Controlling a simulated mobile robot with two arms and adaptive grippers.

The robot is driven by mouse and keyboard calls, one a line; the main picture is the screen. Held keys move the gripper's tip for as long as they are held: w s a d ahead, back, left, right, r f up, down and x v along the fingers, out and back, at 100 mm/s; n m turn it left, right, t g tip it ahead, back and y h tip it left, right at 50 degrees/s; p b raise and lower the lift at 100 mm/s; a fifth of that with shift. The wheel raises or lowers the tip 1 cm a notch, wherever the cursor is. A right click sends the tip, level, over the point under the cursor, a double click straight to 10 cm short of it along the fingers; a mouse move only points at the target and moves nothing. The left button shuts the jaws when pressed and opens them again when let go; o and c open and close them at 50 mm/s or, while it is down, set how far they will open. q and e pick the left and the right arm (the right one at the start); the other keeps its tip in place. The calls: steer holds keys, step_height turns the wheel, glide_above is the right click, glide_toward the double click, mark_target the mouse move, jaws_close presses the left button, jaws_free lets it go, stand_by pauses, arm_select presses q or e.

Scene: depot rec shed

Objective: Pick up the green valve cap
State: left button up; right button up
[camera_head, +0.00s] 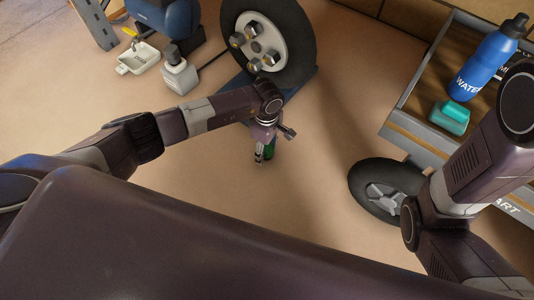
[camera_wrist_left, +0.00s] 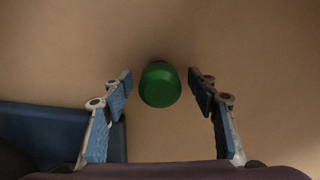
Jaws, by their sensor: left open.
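The green valve cap (camera_wrist_left: 160,85) stands on the tan floor, between and slightly beyond the two fingers in the left wrist view. In the head view a green part of the cap (camera_head: 269,152) shows beside my left gripper (camera_head: 261,160), which hides the rest of it. My left gripper (camera_wrist_left: 160,92) is open, with one finger on each side of the cap and a visible gap to both. My right arm comes in at the right of the head view; its gripper cannot be made out.
A wheel (camera_head: 270,45) stands on a blue base (camera_head: 306,84) just behind the cap. A grey bottle (camera_head: 179,72) and a white tray (camera_head: 138,58) are at the back left. A cart (camera_head: 416,146) with a blue water bottle (camera_head: 486,62) and a teal item (camera_head: 449,118) stands right.

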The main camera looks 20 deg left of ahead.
arm_select(q)
steer(key=c, duration=1.3)
